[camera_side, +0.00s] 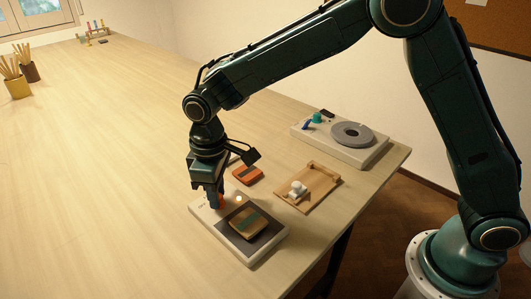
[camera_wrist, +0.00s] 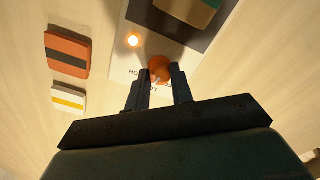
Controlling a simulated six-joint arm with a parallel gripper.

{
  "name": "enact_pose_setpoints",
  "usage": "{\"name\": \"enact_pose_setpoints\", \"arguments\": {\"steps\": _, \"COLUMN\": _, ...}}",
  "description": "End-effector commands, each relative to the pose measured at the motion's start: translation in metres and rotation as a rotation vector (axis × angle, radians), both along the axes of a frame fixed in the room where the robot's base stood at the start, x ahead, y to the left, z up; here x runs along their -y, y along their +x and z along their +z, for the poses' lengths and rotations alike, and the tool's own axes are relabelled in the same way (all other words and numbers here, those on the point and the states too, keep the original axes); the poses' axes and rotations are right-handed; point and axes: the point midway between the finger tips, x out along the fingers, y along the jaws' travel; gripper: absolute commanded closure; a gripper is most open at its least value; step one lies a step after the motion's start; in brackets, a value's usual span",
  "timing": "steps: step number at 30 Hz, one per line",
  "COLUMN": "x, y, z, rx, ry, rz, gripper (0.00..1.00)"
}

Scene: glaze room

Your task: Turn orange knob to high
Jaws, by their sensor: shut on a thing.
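The orange knob (camera_wrist: 159,66) sits on a white panel near a lit round lamp (camera_wrist: 133,40) in the wrist view. Printed lettering by the knob is partly hidden by my fingers, so its setting cannot be read. My gripper (camera_wrist: 160,78) is shut on the orange knob, one dark finger on each side. In the side view my gripper (camera_side: 210,202) reaches down onto the white device (camera_side: 264,252), and a bit of orange shows by the fingers. A dark plate (camera_side: 263,239) on the device carries a tan block with a green stripe (camera_side: 247,221).
An orange block with a dark stripe (camera_side: 247,175) lies just behind the device. A wooden tray (camera_side: 318,194) holding a white piece stands to the right. A device with a grey disc (camera_side: 352,134) is farther back.

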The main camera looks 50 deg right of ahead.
Motion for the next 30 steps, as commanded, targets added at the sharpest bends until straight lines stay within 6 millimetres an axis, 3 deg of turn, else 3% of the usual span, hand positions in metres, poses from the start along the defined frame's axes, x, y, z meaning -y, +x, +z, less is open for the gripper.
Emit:
{"name": "enact_pose_setpoints", "arguments": {"steps": 18, "x": -0.0002, "y": 0.0005, "z": 0.0010, "rx": 0.002, "ry": 0.001, "rz": -0.569, "gripper": 1.00}}
{"name": "enact_pose_setpoints", "arguments": {"steps": 30, "x": -0.0003, "y": 0.0005, "z": 0.0011, "rx": 0.002, "ry": 0.002, "rz": -0.764, "gripper": 1.00}}
